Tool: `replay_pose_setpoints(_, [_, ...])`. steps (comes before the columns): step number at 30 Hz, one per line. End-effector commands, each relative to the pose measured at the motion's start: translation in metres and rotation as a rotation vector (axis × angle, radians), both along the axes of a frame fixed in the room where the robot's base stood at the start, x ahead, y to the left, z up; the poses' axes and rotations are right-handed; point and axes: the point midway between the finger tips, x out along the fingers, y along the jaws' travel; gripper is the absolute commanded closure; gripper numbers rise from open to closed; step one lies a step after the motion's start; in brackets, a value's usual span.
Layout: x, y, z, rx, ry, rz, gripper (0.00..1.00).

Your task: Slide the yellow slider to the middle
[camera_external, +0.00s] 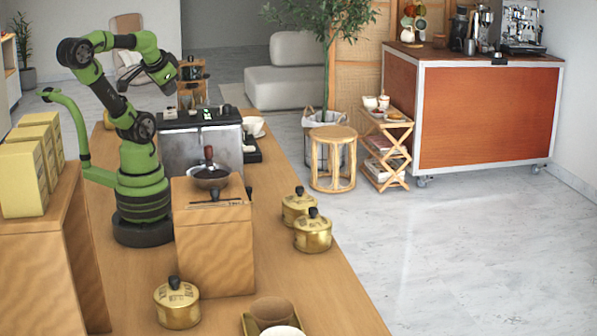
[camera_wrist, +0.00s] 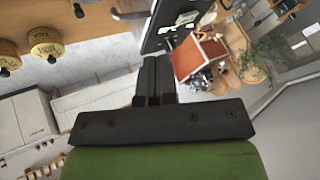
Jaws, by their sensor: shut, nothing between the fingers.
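I cannot make out a yellow slider in either view. A boxy grey machine (camera_external: 201,148) with a black top and a small lit green display stands on the wooden counter behind the block. Its dark top and green display also show at the top of the wrist view (camera_wrist: 172,28). My gripper (camera_wrist: 157,62) has its two dark fingers together with nothing between them. In the external view my green and black arm reaches up and over, and its end is above the machine, clear of it.
A wooden block (camera_external: 215,255) with a dark bowl (camera_external: 208,178) stands in front of the machine. Gold lidded pots (camera_external: 312,235) stand along the counter (camera_external: 335,295). Yellow boxes (camera_external: 24,180) are at the left. A white cup (camera_external: 254,126) is right of the machine.

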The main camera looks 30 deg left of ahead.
Motion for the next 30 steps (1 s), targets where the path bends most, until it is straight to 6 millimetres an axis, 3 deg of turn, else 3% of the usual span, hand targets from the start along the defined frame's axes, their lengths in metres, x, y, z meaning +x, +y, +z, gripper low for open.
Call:
replay_pose_setpoints(11, [0.000, 0.000, 0.000, 0.000, 0.000, 0.000, 0.98])
replay_pose_setpoints(16, [0.008, -0.004, -0.002, -0.012, 0.027, -0.014, 0.59])
replay_pose_setpoints(17, [0.012, -0.006, -0.003, -0.019, 0.042, -0.020, 0.52])
replay_pose_setpoints(23, [0.056, -0.036, -0.023, -0.079, 0.188, -0.086, 0.52])
replay_pose_setpoints(30, [0.103, -0.088, -0.079, -0.129, 0.392, -0.143, 0.52])
